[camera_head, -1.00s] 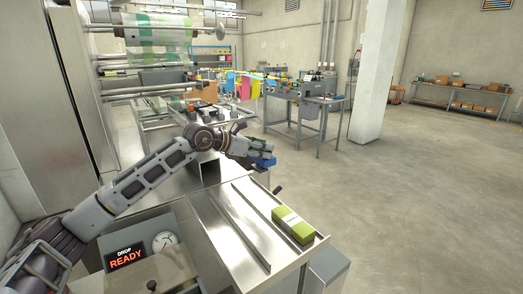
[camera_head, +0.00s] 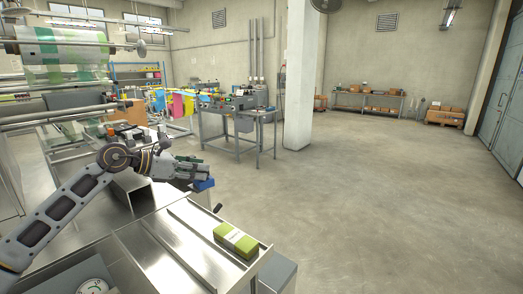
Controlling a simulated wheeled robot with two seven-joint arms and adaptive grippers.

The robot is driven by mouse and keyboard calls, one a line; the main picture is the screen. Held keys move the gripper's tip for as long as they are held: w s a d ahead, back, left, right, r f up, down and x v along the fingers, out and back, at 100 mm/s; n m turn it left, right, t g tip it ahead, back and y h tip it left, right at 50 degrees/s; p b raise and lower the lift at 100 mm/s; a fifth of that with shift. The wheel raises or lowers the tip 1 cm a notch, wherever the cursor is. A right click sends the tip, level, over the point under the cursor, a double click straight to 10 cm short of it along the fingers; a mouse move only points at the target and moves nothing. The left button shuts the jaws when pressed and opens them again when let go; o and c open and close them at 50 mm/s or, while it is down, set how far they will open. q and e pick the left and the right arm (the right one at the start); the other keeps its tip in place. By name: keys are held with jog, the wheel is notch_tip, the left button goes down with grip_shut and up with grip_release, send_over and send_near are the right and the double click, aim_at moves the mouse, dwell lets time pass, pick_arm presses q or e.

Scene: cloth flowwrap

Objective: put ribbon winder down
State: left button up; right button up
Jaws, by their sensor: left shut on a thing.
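My left gripper (camera_head: 200,178) reaches in from the left over the steel machine and is shut on a small blue object (camera_head: 205,184). The fingers hide much of the blue object, and I cannot tell from its shape whether it is the ribbon winder. It is held above the near part of the machine, close to its right edge. My right gripper is not in view.
A green pack with a pale band (camera_head: 236,240) lies on the steel infeed tray (camera_head: 190,243) below the gripper. A grey workbench (camera_head: 238,117) stands beyond, near a white pillar (camera_head: 299,75). The floor to the right is clear.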

pick_arm(q)
jog(key=s+d+r+m+g+h+p, duration=0.1)
jog(key=s+d+r+m+g+p, duration=0.2)
jog(key=s+r, duration=0.75)
jog(key=s+a+f+n+t+p, duration=0.1)
jog(key=s+f+p, duration=0.3)
jog(key=f, duration=0.5)
jog(key=s+a+f+n+t+p, duration=0.1)
jog(key=s+a+f+p, duration=0.2)
jog(key=s+f+p, duration=0.2)
jog(key=shift+a+f+n+t+y+p, duration=0.35)
jog(key=shift+f+p, duration=1.05)
jog(key=shift+f, duration=0.65)
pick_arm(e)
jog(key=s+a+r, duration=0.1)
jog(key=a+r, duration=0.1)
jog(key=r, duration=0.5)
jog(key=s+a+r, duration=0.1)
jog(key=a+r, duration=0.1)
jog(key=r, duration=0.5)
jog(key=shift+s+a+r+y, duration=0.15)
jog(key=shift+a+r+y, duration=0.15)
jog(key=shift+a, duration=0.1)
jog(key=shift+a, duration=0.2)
